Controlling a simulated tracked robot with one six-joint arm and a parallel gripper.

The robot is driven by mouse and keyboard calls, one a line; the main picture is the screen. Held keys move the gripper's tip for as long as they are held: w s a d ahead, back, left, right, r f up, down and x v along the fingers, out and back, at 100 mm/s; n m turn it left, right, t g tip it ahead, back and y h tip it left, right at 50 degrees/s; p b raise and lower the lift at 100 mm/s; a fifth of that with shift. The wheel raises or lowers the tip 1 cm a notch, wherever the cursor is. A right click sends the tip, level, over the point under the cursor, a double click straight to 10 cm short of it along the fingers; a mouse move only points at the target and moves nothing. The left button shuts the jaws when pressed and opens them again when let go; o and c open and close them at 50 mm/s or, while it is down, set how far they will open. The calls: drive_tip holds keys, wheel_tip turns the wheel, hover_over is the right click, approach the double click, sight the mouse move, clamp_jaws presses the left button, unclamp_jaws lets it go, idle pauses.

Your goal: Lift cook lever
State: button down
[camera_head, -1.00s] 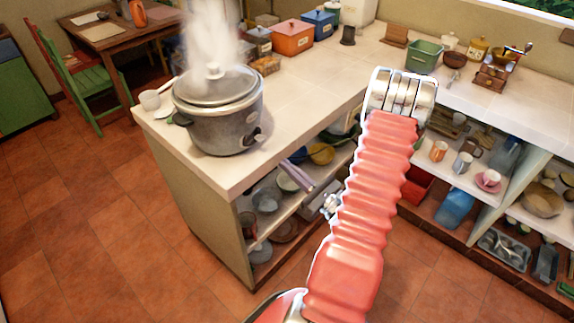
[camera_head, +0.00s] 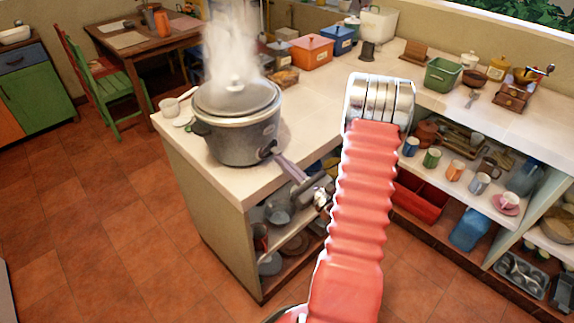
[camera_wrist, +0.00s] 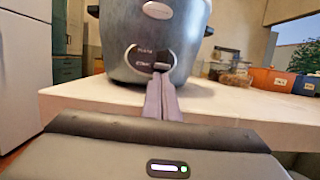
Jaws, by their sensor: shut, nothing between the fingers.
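The grey slow cooker (camera_head: 238,122) stands on the near corner of the counter with its lid on, steaming. Its dark cook lever (camera_wrist: 162,57) is on the round front panel, beside small printed labels, in the wrist view. My gripper (camera_head: 277,153) reaches up to the panel from the lower right; it also shows in the wrist view (camera_wrist: 161,82). Its fingers are shut together with nothing between them. The tips appear at or just under the lever. I cannot tell whether they touch it. In the head view the fingertips partly hide the lever.
The pale counter (camera_head: 312,125) is clear to the right of the cooker. Orange (camera_head: 311,52) and blue (camera_head: 340,39) boxes stand behind. Shelves with bowls lie below the counter's edge, under my arm.

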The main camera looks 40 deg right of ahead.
drive_tip(key=shift+r, duration=1.25)
